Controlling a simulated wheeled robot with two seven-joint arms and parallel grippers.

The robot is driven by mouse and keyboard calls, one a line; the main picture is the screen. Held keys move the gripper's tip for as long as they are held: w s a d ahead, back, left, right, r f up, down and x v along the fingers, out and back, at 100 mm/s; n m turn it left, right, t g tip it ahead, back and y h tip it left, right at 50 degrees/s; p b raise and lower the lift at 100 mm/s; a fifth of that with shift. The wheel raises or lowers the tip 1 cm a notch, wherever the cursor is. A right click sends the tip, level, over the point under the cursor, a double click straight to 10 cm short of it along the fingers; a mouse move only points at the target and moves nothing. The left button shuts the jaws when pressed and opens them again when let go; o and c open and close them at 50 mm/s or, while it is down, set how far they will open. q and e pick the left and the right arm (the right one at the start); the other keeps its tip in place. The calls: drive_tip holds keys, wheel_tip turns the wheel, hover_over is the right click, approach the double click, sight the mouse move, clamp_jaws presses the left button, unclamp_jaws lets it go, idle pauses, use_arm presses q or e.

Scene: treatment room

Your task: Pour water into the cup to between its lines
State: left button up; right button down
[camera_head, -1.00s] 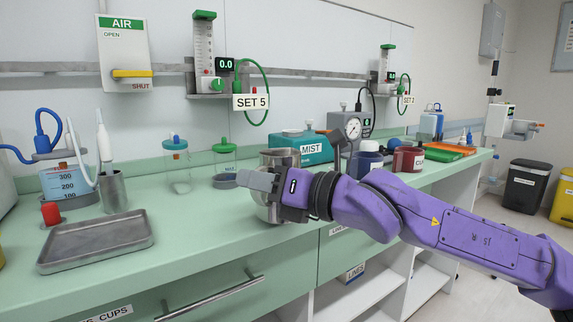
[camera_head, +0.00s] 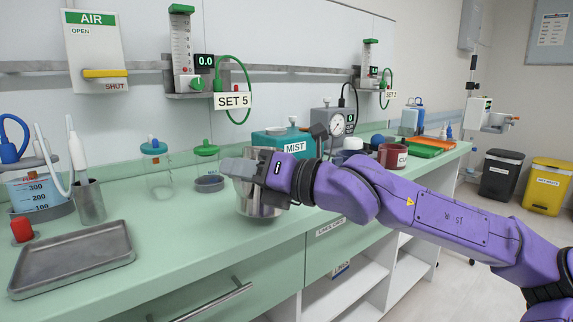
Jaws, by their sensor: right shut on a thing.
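My right gripper (camera_head: 255,172) reaches across the front of a shiny steel vessel (camera_head: 258,203) and is shut on it. The vessel is upright at the front part of the green counter; I cannot tell whether its base touches the top. To its left stand a clear cup with a blue cap (camera_head: 159,180) and a green-capped clear piece (camera_head: 207,152) above a small grey dish (camera_head: 209,183). Any lines on the clear cup are too small to tell. No water shows in the steel vessel. My left gripper is not in view.
A steel tray (camera_head: 72,262), a red-capped item (camera_head: 22,230), a steel beaker (camera_head: 90,203) and a graduated blue-liquid jar (camera_head: 40,190) stand at left. The teal MIST box (camera_head: 283,144) and a dark red pot (camera_head: 392,156) are behind my arm. Counter (camera_head: 165,225) between tray and vessel is clear.

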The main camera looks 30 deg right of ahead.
drive_tip(key=w+d+r+m+p, duration=0.5)
drive_tip(key=m+p, duration=0.5)
drive_tip(key=p, duration=0.5)
drive_tip(key=shift+w+d+r+m+p, duration=0.4)
drive_tip(key=shift+d+r, duration=0.65)
drive_tip(key=shift+d, duration=0.75)
drive_tip(key=shift+w+d+r+p, duration=0.1)
drive_tip(key=shift+d+p, duration=0.05)
drive_tip(key=shift+p, duration=0.15)
drive_tip(key=shift+w+d+r+m+p, duration=0.2)
drive_tip(key=shift+d+r+m+p, duration=0.15)
drive_tip(key=shift+m+p, duration=0.3)
drive_tip(key=shift+w+d+r+m, duration=0.15)
drive_tip(key=shift+w+d+m, duration=0.3)
drive_tip(key=shift+d, duration=0.1)
drive_tip(key=shift+w+d+r+m, duration=0.15)
drive_tip(key=shift+d+r+m, duration=0.05)
drive_tip(key=shift+d+m, duration=0.1)
idle(1.2)
